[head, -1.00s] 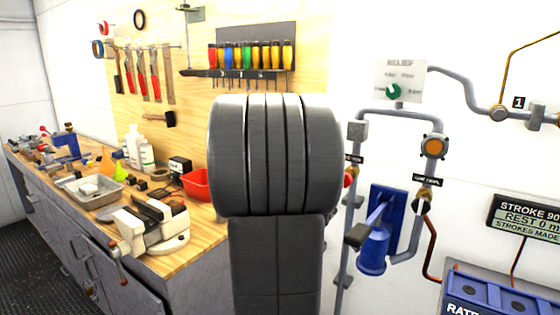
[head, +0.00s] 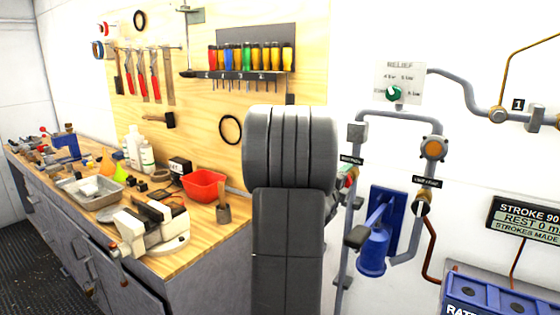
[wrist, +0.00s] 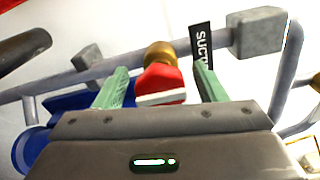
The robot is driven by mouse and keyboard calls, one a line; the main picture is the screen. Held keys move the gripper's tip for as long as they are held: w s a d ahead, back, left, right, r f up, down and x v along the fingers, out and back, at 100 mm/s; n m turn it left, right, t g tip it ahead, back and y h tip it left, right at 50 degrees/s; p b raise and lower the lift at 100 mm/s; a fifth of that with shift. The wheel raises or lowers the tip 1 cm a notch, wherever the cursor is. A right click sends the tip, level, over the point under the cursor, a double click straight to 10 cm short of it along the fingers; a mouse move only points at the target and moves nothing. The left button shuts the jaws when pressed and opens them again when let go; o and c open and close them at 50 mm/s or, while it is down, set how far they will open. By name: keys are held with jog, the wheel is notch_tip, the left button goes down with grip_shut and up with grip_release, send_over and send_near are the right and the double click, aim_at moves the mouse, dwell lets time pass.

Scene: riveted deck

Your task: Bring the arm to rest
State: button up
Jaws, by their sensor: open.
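My arm (head: 288,210) stands upright in the middle of the head view and hides most of my gripper. In the wrist view my gripper (wrist: 160,86) is open, its two green fingers apart. A red valve handle (wrist: 161,80) with a white edge and a brass stem shows between the fingers. I cannot tell whether they touch it. The handle is partly seen in the head view (head: 350,173), just right of my arm.
Grey pipes (head: 395,116) run over the white wall, with a blue pump (head: 373,250) below. A black label (wrist: 201,43) is close to the right finger. On the left, a workbench (head: 205,245) carries a vise (head: 150,225), a red bin (head: 204,185) and a tray (head: 90,193).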

jog(key=m, duration=0.4)
jog(key=shift+r, duration=0.1)
jog(key=m, duration=0.3)
jog(key=shift+r+p, duration=0.1)
jog(key=shift+p, duration=0.2)
jog(key=m+p, duration=0.2)
jog(key=m, duration=0.1)
jog(key=shift+d+r+m, duration=0.1)
jog(key=shift+m, duration=0.2)
jog(key=shift+s+m+p, duration=0.1)
jog(key=shift+m+p, duration=1.05)
jog(key=shift+m, duration=0.25)
